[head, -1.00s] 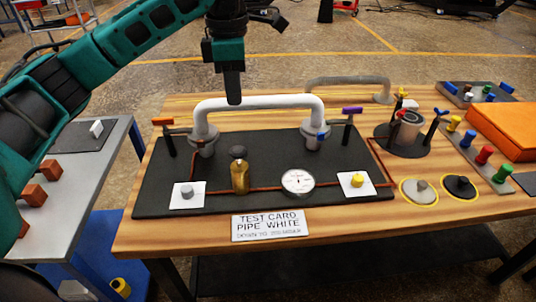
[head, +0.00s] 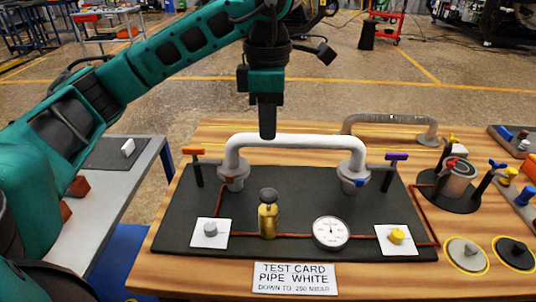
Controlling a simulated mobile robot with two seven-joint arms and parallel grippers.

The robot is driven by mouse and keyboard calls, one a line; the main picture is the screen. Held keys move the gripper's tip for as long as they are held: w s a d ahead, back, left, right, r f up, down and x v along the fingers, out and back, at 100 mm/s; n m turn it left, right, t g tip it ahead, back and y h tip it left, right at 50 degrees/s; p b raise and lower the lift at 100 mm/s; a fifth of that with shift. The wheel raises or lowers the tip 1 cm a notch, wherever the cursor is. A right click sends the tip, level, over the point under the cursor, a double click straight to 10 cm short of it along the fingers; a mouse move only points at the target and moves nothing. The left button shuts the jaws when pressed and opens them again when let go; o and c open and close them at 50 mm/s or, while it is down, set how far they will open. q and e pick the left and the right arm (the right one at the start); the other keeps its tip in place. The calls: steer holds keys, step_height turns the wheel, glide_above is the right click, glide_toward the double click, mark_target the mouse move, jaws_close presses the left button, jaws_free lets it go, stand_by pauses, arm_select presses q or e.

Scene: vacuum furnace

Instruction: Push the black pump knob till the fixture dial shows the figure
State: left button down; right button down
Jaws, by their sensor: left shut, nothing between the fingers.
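The black pump knob (head: 268,195) sits on top of the brass pump (head: 268,221), which stands upright on the dark fixture board (head: 300,190). The round white fixture dial (head: 331,231) lies to the right of the pump; its needle is too small to read. A white pipe (head: 297,142) arches over the board behind the pump. My left gripper (head: 267,133) points down with its fingers shut and empty. In the picture it is straight above the knob, apart from it, overlapping the white pipe. My right gripper is not in view.
A card (head: 294,278) in front reads "TEST CARD PIPE WHITE, DOWN TO 250 MBAR". A grey knob (head: 210,229) and a yellow knob (head: 396,235) flank the pump and dial. Orange (head: 194,150) and purple (head: 397,156) handles stand by the pipe ends.

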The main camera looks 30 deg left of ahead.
mark_target(267, 192)
arm_select(q)
step_height(267, 192, down, 14)
steer(key=shift+r+b, duration=0.25)
steer(key=shift+b, duration=0.15)
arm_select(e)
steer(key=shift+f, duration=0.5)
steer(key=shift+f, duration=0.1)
